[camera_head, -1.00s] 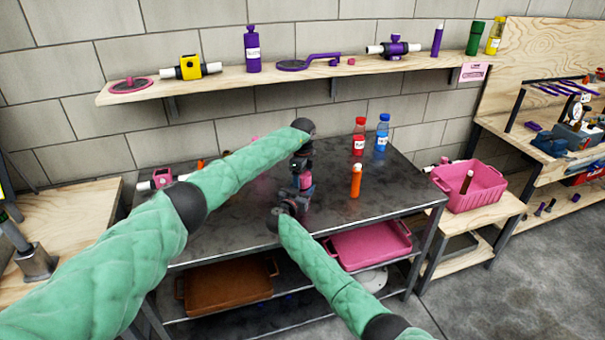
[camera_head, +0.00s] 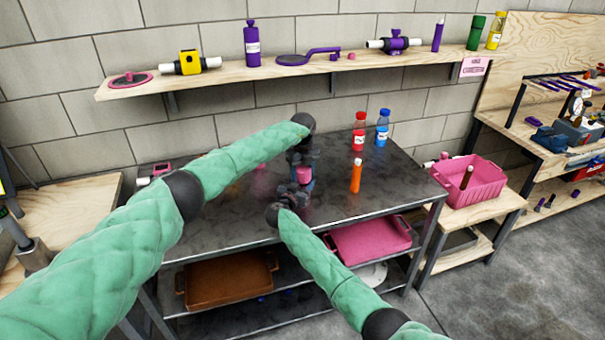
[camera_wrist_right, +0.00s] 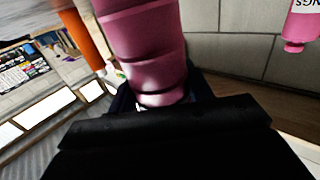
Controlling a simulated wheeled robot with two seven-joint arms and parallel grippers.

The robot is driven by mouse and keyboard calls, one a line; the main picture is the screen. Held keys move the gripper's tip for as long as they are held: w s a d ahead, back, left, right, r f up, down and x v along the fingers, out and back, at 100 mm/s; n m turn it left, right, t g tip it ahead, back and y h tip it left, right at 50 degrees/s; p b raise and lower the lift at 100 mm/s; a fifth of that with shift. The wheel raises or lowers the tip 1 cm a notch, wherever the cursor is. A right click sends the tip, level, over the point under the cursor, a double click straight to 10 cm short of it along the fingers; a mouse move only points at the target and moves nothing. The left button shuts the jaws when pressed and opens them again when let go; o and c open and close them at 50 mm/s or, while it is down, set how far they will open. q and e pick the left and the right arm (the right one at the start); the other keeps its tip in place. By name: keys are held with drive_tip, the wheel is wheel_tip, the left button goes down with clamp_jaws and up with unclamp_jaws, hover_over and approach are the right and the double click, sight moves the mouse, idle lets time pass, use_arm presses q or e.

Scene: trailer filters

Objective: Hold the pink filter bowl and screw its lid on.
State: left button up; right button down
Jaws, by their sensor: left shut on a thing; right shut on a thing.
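The pink filter bowl (camera_head: 304,174) is held above the dark table between my two grippers. In the right wrist view it is a large ridged pink cylinder (camera_wrist_right: 143,40), close to the camera. My right gripper (camera_head: 296,198) is shut on the bowl from its lower near side. My left gripper (camera_head: 302,158) points down over the top of the bowl and is shut there, apparently on the lid. The lid is hidden by the gripper, so I cannot tell how it is seated.
An orange bottle (camera_head: 356,174) stands to the right of the grippers. Red (camera_head: 359,132) and blue (camera_head: 382,128) bottles stand behind it. A pink crate (camera_head: 470,182) is on the side stand. A wall shelf (camera_head: 300,72) holds several parts. The table's front right is clear.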

use_arm(q)
drive_tip(key=m, duration=0.5)
drive_tip(key=shift+w+m, duration=0.1)
drive_tip(key=shift+m, duration=0.2)
drive_tip(key=m, duration=0.5)
drive_tip(key=shift+a, duration=0.1)
drive_tip(key=m, duration=0.6)
use_arm(e)
drive_tip(key=shift+a, duration=0.1)
use_arm(q)
drive_tip(key=m, duration=0.4)
drive_tip(key=shift+m, duration=0.4)
drive_tip(key=o, duration=1.2)
drive_tip(key=shift+c, duration=0.2)
wheel_tip(320, 180, up, 12)
